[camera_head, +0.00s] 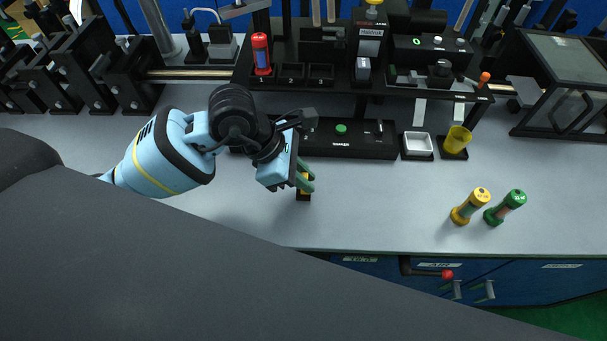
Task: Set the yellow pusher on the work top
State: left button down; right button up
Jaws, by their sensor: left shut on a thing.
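My left gripper (306,178) comes in from the left over the front middle of the grey work top (380,215). It is shut on a small yellow and black piece, which I take to be the yellow pusher (303,194). The fingers and wrist hide most of it; its dark lower end shows just below the fingertips. I cannot tell whether that end touches the work top. My right gripper is not in view.
A yellow-capped cylinder (470,206) and a green one (505,208) are at the right front. Behind are a black station (350,145), a white tray (417,145), a yellow cup (457,139) and a red-blue cylinder (261,55). The work top between gripper and cylinders is clear.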

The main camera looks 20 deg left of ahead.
pick_arm(q)
jog(key=shift+f, duration=0.15)
jog(key=c, duration=1.4)
grip_release()
jog(key=v, duration=1.2)
